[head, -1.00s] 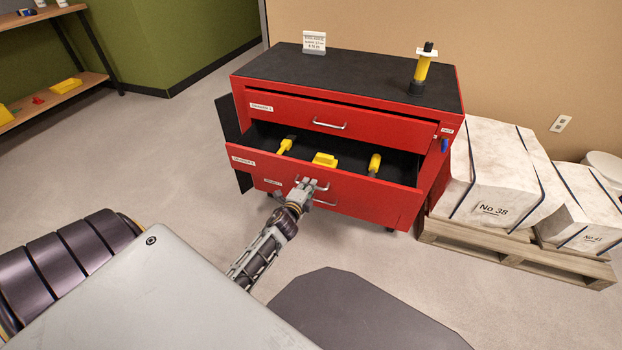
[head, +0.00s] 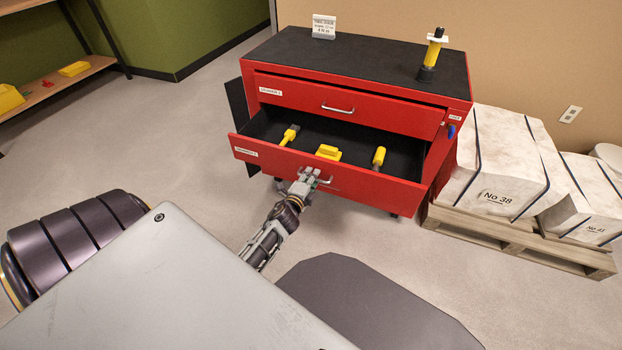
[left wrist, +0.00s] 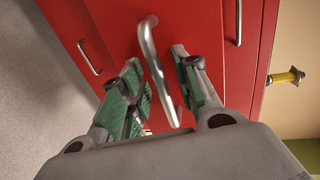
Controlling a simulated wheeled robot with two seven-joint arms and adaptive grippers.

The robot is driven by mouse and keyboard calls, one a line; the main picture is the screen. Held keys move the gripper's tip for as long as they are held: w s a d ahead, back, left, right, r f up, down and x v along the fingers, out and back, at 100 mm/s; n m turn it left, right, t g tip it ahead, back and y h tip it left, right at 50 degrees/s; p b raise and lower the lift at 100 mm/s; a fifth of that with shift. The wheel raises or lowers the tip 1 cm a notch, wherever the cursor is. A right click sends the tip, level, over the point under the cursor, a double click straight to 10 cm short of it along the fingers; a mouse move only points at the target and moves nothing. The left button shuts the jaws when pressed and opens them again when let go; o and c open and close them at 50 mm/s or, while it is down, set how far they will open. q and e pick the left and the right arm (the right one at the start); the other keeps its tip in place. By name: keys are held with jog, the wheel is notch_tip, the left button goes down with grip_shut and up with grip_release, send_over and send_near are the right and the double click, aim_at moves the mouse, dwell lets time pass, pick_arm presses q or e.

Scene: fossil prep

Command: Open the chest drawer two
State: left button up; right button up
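The red chest (head: 442,180) stands against the wall. Its second drawer (head: 262,157) is pulled well out, showing a dark interior with yellow tools. The drawer's metal handle (left wrist: 155,65) shows in the left wrist view. My left gripper (head: 304,183) is at the front of this drawer. In the left wrist view its fingers (left wrist: 158,82) are apart, on either side of the handle, with gaps visible. The top drawer (head: 310,98) sticks out slightly, and its handle (head: 338,110) is free. The lower drawer is hidden in the head view. My right gripper is out of view.
A yellow tool (head: 433,55) on a dark stand and a white sign (head: 324,27) are on the chest top. A pallet (head: 510,245) with wrapped white blocks (head: 500,165) stands close on the right. Floor (head: 160,145) left of the chest is clear.

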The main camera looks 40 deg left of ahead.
pick_arm(q)
jog(key=shift+s, duration=0.15)
jog(key=v, duration=1.1)
jog(key=shift+s+r, duration=0.2)
jog(key=shift+s, duration=0.15)
dwell(0.5)
dwell(0.7)
